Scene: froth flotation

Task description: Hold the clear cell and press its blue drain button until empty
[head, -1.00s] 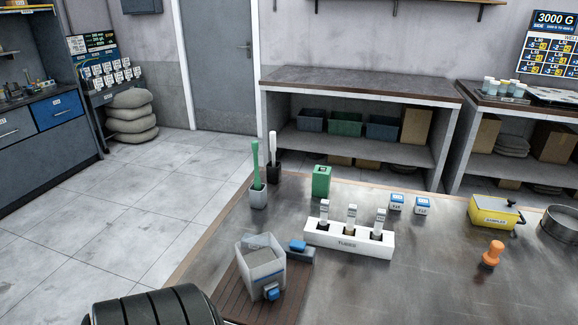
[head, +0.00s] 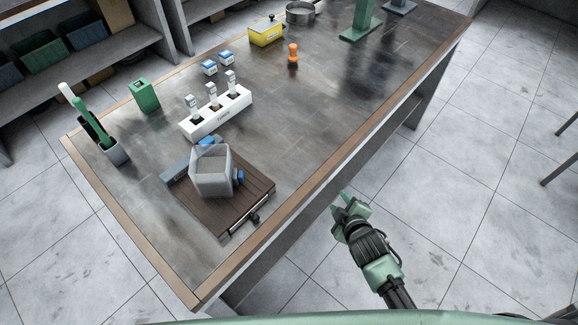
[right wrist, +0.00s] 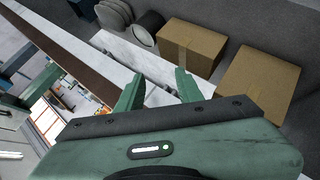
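The clear cell (head: 210,178) is a grey translucent box, open at the top. It stands upright on a dark brown wooden board (head: 252,195) near the left end of the table. Its blue drain button (head: 238,176) sticks out low on its right side. My right gripper (head: 346,205) is off the table's front edge, right of the cell and well apart from it. In the right wrist view its two green fingers (right wrist: 158,90) are spread with nothing between them. My left gripper is not in view.
Behind the cell are a grey block with a blue part (head: 207,143) and a white tube rack (head: 218,112). A metal handle (head: 246,222) lies at the board's front edge. The table's middle is bare (head: 335,95).

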